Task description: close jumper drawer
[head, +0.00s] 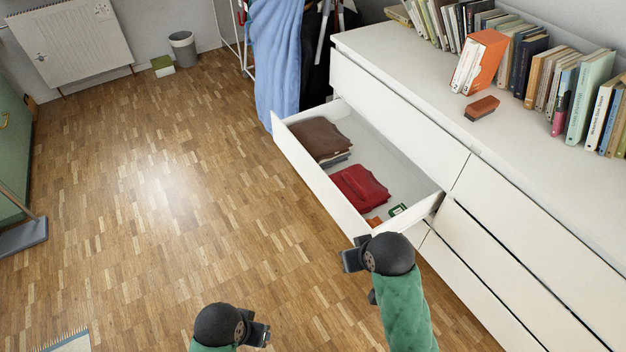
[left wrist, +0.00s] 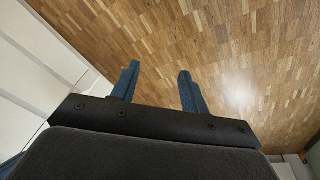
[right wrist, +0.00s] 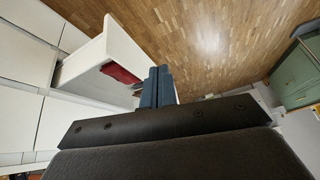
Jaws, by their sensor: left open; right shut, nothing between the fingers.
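The white jumper drawer (head: 312,181) is pulled well out of the dresser in the head view. A folded red jumper (head: 360,187) and a folded brown garment (head: 320,138) lie in it. My right gripper (head: 352,253) is shut and empty, by the near end of the drawer's front panel. In the right wrist view, the shut fingers (right wrist: 157,86) appear beside the drawer front (right wrist: 125,55); I cannot tell if they touch. My left gripper (head: 260,334) is open and empty above the floor, left of the right gripper. Its spread fingers show in the left wrist view (left wrist: 157,88).
The white dresser (head: 400,65) carries books and an orange-brown brush (head: 482,107). A blue cloth (head: 276,60) hangs close by the drawer's far end. Small items lie at the drawer's near end.

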